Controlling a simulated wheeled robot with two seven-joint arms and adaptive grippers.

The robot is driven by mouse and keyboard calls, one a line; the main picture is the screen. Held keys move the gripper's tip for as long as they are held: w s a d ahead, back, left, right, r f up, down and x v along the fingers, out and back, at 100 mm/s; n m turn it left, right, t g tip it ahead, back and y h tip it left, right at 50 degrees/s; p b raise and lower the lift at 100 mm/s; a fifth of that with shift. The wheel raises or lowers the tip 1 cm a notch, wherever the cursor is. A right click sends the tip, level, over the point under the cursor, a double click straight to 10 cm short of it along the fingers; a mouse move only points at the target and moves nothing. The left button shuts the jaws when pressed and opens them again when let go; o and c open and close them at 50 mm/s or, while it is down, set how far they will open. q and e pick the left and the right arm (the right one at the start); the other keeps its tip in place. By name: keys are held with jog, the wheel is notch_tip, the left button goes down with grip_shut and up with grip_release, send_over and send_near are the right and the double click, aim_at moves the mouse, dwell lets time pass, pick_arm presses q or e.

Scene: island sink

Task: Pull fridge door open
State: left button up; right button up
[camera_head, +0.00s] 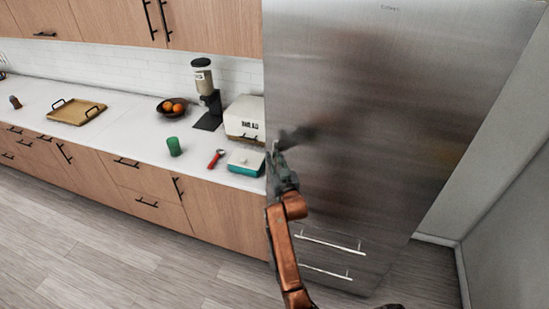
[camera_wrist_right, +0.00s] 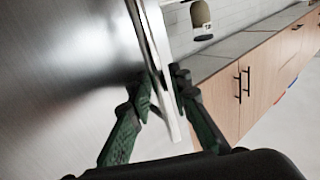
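The tall steel fridge (camera_head: 390,110) fills the right half of the head view, and its large upper door looks shut. My right gripper (camera_head: 279,150) is at the door's left edge, with its arm rising from below. In the right wrist view, the pale upright fridge door handle (camera_wrist_right: 152,35) runs between the two green fingers of my right gripper (camera_wrist_right: 163,84). One finger is on each side, and both look closed against the bar. In the head view the gripper mostly hides the handle. My left gripper is not in view.
Two drawers with horizontal handles (camera_head: 330,241) are low on the fridge. Left of it, the white counter (camera_head: 120,120) holds a bread box (camera_head: 244,118), a teal-and-white container (camera_head: 245,163), a green cup (camera_head: 174,146) and a fruit bowl (camera_head: 171,107). A wall (camera_head: 510,220) stands at the right. The floor (camera_head: 110,260) in front is clear.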

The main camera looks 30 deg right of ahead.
jog(key=shift+c, duration=0.4)
grip_shut()
